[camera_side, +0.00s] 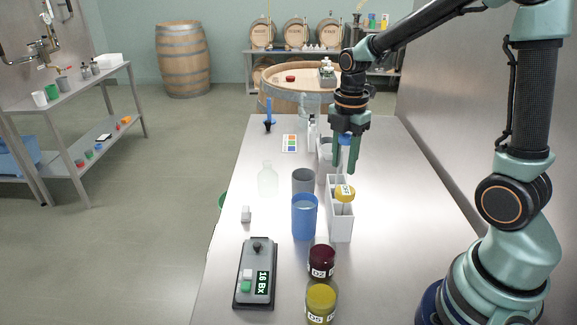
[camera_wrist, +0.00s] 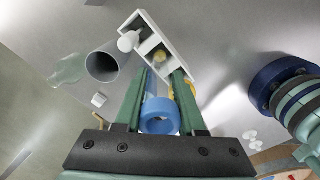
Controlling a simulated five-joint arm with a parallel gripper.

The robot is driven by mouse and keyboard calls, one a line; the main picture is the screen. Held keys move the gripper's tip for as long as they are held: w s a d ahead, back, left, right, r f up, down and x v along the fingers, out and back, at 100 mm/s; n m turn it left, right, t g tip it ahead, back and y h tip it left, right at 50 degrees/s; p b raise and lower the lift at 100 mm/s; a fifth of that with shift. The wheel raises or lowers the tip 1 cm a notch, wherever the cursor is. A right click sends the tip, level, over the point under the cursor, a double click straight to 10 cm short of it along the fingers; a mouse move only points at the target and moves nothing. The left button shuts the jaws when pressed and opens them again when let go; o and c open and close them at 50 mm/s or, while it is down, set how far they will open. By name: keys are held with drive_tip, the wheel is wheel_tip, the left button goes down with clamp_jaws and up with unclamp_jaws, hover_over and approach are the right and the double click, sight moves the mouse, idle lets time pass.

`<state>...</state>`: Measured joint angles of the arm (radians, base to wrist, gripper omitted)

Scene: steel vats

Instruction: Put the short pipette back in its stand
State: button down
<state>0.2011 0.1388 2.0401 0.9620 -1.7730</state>
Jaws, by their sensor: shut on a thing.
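My gripper (camera_side: 346,132) is shut on the blue head of the pipette (camera_side: 345,141), which hangs roughly upright with its pale shaft pointing down. In the wrist view the blue, ring-shaped pipette head (camera_wrist: 160,115) sits between my green fingers. The white stand (camera_side: 340,222), a narrow box with compartments, is below my gripper. It also shows in the wrist view (camera_wrist: 181,58), beyond the fingertips. A yellow labelled piece (camera_side: 345,193) shows at the stand, in line with the shaft. The pipette's tip is hidden, and I cannot tell whether it is inside a compartment.
A blue cup (camera_side: 304,218) and a grey cup (camera_side: 303,181) stand left of the stand. A clear bottle (camera_side: 267,180) is farther left. Dark red (camera_side: 321,262) and yellow (camera_side: 321,304) jars and a meter (camera_side: 256,273) are in front. The right table side is mostly clear.

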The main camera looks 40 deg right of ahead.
sight(347, 135)
drive_tip(key=shift+f, duration=1.8)
drive_tip(key=shift+c, duration=2.2)
unclamp_jaws()
wheel_tip(347, 135, up, 12)
drive_tip(key=shift+r, duration=0.1)
